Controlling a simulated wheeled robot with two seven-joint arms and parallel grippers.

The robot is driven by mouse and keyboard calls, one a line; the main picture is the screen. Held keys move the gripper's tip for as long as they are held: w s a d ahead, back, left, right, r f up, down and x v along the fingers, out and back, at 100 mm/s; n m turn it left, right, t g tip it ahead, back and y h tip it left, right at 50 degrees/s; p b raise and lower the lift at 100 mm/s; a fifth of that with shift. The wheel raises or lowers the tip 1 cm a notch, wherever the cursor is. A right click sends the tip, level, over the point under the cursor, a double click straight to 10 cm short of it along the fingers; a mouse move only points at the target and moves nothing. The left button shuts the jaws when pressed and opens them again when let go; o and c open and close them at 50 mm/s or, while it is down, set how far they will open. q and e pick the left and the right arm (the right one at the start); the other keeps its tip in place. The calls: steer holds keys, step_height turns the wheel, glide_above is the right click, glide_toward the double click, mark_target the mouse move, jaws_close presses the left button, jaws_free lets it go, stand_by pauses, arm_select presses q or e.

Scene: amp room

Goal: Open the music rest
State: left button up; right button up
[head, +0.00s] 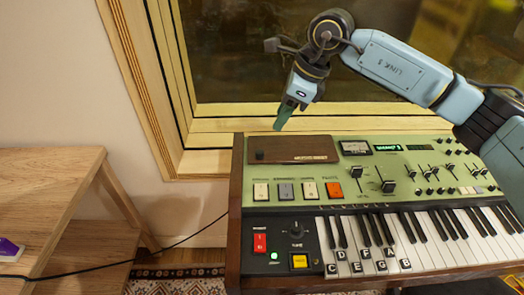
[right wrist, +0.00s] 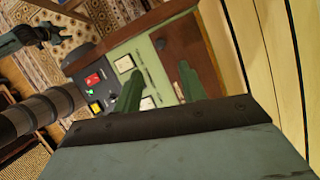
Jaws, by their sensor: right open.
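The music rest (head: 292,149) is a brown wooden panel with a small dark knob at its left end. It lies flat and closed on the green top of the keyboard instrument (head: 330,210), at the back left. In the right wrist view the brown panel (right wrist: 180,48) shows beyond the fingers. My right gripper (head: 281,122) is above and just behind the panel's back edge, pointing down, apart from it as far as I can tell. Its green fingers (right wrist: 158,90) are spread and empty. What looks like my left gripper (right wrist: 45,36) is small at the upper left of the wrist view.
A window with a pale wooden frame (head: 210,125) stands close behind the instrument. A wooden table (head: 50,190) stands to the left, with a dark cable running from it. Switches, sliders and piano keys (head: 400,240) fill the instrument's front. There is a floor gap between table and instrument.

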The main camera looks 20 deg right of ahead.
mark_target(260, 151)
steer(key=b+x, duration=0.2)
steer(key=x, duration=0.9)
arm_select(q)
steer(key=w+d+r, duration=0.2)
steer(key=w+r, duration=0.1)
steer(key=r, duration=0.2)
steer(key=shift+w+r, duration=0.2)
steer(key=shift+w, duration=0.05)
arm_select(e)
steer(key=shift+w+a+f, duration=0.1)
steer(key=shift+a+f, duration=0.15)
steer(key=shift+f, duration=0.3)
arm_select(q)
steer(key=shift+d, duration=0.1)
arm_select(e)
jaws_close()
